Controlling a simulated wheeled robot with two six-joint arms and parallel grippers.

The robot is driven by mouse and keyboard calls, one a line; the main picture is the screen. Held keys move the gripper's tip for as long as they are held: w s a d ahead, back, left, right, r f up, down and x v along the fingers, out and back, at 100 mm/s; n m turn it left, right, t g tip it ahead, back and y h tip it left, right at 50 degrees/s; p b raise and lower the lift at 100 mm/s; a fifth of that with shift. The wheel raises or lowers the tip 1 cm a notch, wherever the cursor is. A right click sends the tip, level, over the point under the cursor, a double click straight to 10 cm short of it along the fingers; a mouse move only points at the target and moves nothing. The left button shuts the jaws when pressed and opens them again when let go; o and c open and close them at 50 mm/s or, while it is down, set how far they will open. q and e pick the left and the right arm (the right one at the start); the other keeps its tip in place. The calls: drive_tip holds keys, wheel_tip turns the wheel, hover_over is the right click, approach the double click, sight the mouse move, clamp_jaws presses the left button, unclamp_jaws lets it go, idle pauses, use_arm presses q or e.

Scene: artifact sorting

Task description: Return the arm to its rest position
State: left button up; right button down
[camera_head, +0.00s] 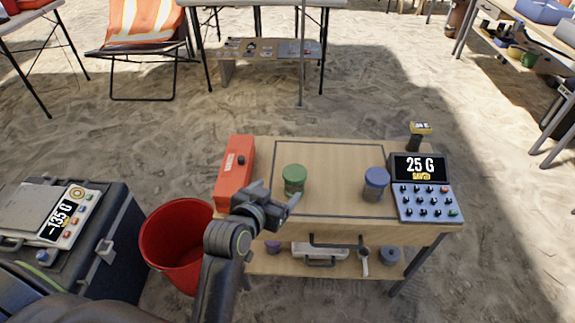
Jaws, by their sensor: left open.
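My left gripper (287,207) is open and empty, above the front edge of the small wooden table (335,160). My left arm reaches up to it from the bottom of the head view. A jar with a green lid (293,180) stands on the table just behind the gripper, and the gripper overlaps its lower part in the picture. A jar with a blue lid (376,184) stands upright farther right on the table. My right gripper is not in view.
An orange-red box (236,172) is at the table's left edge. A panel reading "25 G" (424,187) is at its right. A red bucket (177,245) and a dark case with a scale (70,222) stand left.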

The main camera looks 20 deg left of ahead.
use_arm(q)
drive_tip(key=s+a+f+n+g+y, duration=0.1)
drive_tip(key=s+a+f+g, duration=0.25)
drive_tip(key=s, duration=0.55)
drive_tip(key=s+a+f+g+y, duration=0.1)
drive_tip(key=s+a+f+g, duration=0.2)
drive_tip(key=s+a, duration=0.35)
drive_tip(key=s+a+f+n+g+y, duration=0.1)
drive_tip(key=s+a+f+g, duration=0.2)
drive_tip(key=s, duration=0.7)
drive_tip(key=s+f+g, duration=0.1)
drive_tip(key=s+f, duration=0.1)
drive_tip(key=f, duration=1.2)
drive_tip(key=s+f+g, duration=0.1)
drive_tip(key=s+f, duration=0.1)
drive_tip(key=f, duration=1.2)
drive_tip(key=s+d+f, duration=0.1)
drive_tip(key=s+f, duration=0.5)
drive_tip(key=f, duration=0.1)
drive_tip(key=s+r+p, duration=0.5)
drive_tip(key=r+p, duration=0.2)
drive_tip(key=p, duration=0.6)
drive_tip(key=shift+s+r+g+h, duration=0.25)
drive_tip(key=shift+g+h, duration=0.05)
drive_tip(key=shift+g, duration=0.05)
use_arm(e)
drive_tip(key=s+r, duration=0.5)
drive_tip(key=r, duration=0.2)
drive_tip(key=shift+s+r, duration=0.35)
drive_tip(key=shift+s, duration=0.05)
